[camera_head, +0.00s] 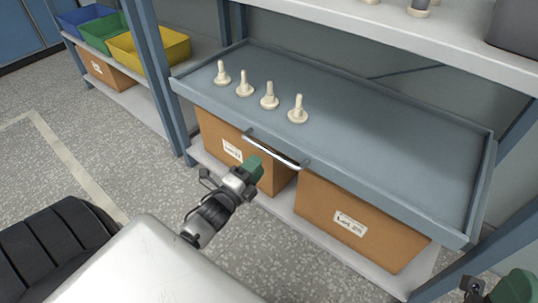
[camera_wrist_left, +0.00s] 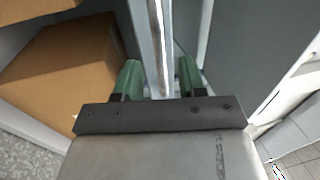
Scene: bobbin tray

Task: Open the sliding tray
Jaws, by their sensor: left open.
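The sliding tray (camera_head: 400,140) is a wide blue-grey tray with a low rim, set in the rack under a white upper shelf. A silver bar handle (camera_head: 272,149) is fixed to its front edge. Several cream bobbins (camera_head: 269,101) stand upright in a row on its left part. My left gripper (camera_head: 258,164) is just in front of and below the handle. In the left wrist view its green fingers are open, with the handle bar (camera_wrist_left: 159,45) between them; contact cannot be told. My right gripper (camera_head: 512,290) is partly in view at the bottom right corner.
Cardboard boxes (camera_head: 350,215) stand on the white lower shelf (camera_head: 330,243) beneath the tray. Blue, green and yellow bins (camera_head: 150,50) sit on a neighbouring rack at the left. A blue-grey rack post (camera_head: 158,80) stands by the tray's left end. Speckled floor in front is clear.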

